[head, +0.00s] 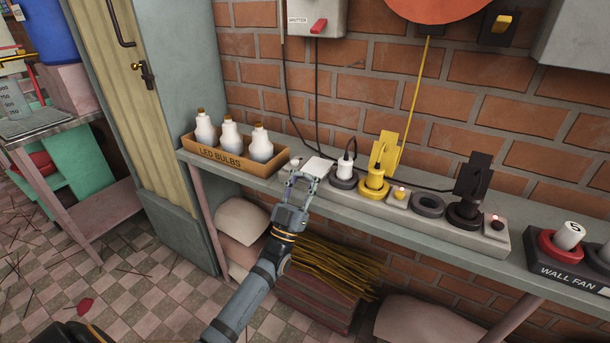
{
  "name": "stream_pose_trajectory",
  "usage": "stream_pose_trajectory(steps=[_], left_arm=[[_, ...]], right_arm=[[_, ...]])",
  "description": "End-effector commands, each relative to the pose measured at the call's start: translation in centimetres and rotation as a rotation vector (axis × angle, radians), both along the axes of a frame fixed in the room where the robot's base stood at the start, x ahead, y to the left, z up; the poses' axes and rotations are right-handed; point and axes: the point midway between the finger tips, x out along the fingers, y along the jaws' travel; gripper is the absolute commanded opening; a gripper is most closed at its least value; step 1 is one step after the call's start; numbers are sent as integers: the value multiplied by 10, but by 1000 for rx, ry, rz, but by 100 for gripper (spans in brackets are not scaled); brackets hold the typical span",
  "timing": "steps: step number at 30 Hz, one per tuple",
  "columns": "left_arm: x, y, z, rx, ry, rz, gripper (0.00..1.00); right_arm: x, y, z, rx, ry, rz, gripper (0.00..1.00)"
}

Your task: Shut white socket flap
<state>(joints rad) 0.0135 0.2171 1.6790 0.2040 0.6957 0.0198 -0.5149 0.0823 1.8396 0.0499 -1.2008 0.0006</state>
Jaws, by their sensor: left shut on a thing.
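The white socket flap (318,166) is a pale plate near the left end of the grey socket strip (408,214). It sits just left of the dark-ringed socket (343,181) that holds a white plug (346,165). My left gripper (302,181) reaches up from below, with its fingers at the flap's near left edge. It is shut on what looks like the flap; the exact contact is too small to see. My right gripper is not in view.
A yellow flap (388,153) and a black flap (473,176) stand upright behind their sockets. A box of LED bulbs (215,159) is close on the left of the shelf. A WALL FAN block (565,272) is at the right. Cables hang behind the strip.

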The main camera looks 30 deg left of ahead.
Motion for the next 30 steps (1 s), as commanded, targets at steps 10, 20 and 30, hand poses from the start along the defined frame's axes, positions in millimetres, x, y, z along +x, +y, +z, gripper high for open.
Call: stream_pose_trajectory(steps=[10,20,30], left_arm=[[1,1,-22,-2,43,2,64],[1,1,-21,-3,43,2,64],[-2,1,-23,-3,43,2,64]], right_arm=[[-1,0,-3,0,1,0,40],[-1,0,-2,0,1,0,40],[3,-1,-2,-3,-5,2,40]])
